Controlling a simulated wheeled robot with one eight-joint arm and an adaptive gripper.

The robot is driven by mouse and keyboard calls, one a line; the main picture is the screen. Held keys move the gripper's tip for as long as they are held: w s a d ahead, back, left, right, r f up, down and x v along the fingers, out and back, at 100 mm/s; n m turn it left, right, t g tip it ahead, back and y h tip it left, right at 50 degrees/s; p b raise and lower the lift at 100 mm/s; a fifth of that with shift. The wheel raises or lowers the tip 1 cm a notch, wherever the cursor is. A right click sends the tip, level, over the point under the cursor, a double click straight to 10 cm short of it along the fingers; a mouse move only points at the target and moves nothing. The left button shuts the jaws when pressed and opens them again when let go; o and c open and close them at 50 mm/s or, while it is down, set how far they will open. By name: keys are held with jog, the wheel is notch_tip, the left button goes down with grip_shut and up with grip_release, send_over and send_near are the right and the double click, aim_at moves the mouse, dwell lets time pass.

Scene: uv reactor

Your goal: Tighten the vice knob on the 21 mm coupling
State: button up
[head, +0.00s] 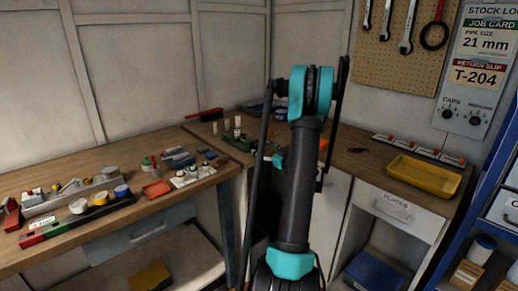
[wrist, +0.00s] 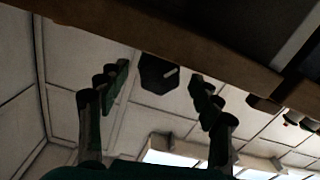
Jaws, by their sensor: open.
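In the wrist view my gripper (wrist: 159,82) is open, its two dark fingers spread apart. A dark faceted knob (wrist: 155,73) with a pale pointer line shows between the fingertips, below a wooden edge; I see no finger touching it. It looks like the vice knob, but the coupling is not clearly visible in this view. In the head view my arm stands in front of the corner bench and hides part of it, and the gripper's fingers cannot be made out. A dark green fixture (head: 236,143) lies on that bench, left of my arm.
The left bench (head: 150,218) holds small parts, a red tray (head: 156,189) and several caps. A yellow tray (head: 424,176) sits on the right bench. A job card (head: 485,43) reads 21 mm. Wrenches hang on the pegboard (head: 425,62). A blue rack stands far right.

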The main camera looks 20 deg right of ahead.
jog(key=shift+x, duration=1.4)
jog(key=c, duration=1.2)
jog(key=shift+m, duration=2.4)
jog(key=o, duration=1.2)
jog(key=v, duration=1.2)
